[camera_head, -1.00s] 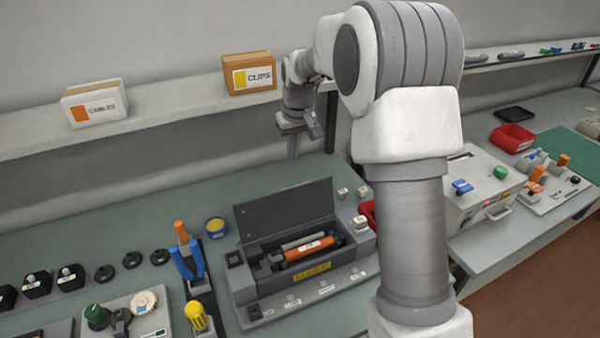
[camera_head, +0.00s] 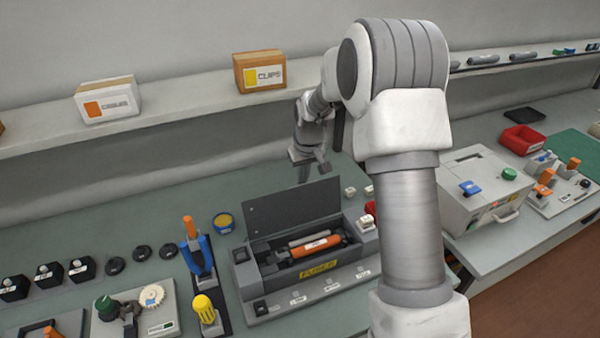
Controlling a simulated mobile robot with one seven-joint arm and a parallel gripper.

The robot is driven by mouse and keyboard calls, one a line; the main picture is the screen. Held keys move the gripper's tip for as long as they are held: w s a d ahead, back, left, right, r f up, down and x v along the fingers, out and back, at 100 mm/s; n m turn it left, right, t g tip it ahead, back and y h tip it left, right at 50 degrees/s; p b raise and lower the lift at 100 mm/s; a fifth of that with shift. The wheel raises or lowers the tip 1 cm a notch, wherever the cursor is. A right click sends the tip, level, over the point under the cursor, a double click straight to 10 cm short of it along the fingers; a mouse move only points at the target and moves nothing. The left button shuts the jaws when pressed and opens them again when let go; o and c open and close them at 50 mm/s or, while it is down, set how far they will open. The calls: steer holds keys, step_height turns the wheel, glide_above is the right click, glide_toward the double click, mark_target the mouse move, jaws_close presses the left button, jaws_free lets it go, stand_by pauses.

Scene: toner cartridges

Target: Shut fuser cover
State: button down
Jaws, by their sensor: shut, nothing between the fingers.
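The fuser unit (camera_head: 262,283) is a dark grey box on the bench with a yellow label on its front. Its cover (camera_head: 294,208) stands open, raised along the back edge and leaning slightly back. Inside lies an orange roller cartridge (camera_head: 316,246) with a white label, beside a grey rod. My gripper (camera_head: 304,176) is shut and empty. It points down behind the raised cover, near the cover's top edge. The cover's top may hide the lowest part of the fingertips, and I cannot tell whether they touch it.
A shelf with a clips box (camera_head: 259,71) and another box (camera_head: 107,100) runs behind. Small white-topped blocks and a red bin (camera_head: 521,139) are to the right.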

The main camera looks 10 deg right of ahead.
steer(key=shift+s+r+b, duration=0.1)
steer(key=shift+s+b, duration=0.2)
steer(key=shift+b, duration=0.25)
